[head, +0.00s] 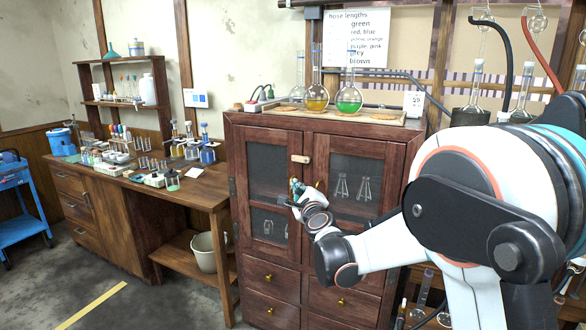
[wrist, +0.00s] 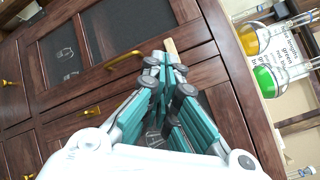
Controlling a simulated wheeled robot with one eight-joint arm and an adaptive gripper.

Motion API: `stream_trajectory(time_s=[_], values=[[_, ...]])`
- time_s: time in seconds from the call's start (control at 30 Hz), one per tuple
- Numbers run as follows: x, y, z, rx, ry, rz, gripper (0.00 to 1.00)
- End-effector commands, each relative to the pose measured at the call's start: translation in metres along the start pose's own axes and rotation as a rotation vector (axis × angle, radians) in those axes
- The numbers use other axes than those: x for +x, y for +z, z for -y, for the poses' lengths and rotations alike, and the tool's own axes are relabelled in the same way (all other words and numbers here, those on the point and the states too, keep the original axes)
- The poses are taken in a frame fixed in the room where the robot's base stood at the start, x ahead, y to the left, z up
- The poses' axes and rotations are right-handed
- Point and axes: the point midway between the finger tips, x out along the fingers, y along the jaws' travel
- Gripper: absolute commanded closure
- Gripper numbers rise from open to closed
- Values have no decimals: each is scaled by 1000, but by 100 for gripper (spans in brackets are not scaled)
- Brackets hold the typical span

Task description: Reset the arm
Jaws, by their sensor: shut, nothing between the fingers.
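My gripper (head: 293,190) is in front of the wooden cabinet's doors in the head view, near the door handles. In the wrist view my gripper (wrist: 164,62) has its teal fingers together at the tips, with nothing seen between them. The arm reaches in from the right of the head view. A small wooden latch piece (head: 300,159) is on the cabinet front just above the gripper. Whether the fingers touch the cabinet cannot be told.
The wooden cabinet (head: 265,137) has glass doors, drawers with brass knobs, and flasks of orange liquid (head: 317,98) and green liquid (head: 349,100) on top. A cluttered workbench (head: 185,186) stands left, with a bucket (head: 206,254) below. A blue cart (head: 18,205) stands far left. Open floor lies front left.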

Motion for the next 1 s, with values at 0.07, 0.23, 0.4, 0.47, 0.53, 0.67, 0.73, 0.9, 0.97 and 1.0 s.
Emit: stream_trajectory(time_s=[0.07, 0.23, 0.4, 0.47, 0.53, 0.67, 0.73, 0.9, 0.97, 1.0], values=[[-21, 11, 15, -123, 40, 12, 100], [-68, 27, 34, -391, 135, 41, 100], [-121, 32, 43, -654, 240, 68, 100], [-142, 32, 45, -746, 278, 77, 100], [-166, 30, 45, -851, 327, 89, 100], [-215, 21, 43, -1042, 421, 110, 100], [-242, 14, 40, -1142, 475, 123, 100], [-310, -8, 30, -1374, 619, 157, 100], [-334, -18, 26, -1452, 673, 169, 100], [-351, -26, 22, -1503, 711, 179, 100]])
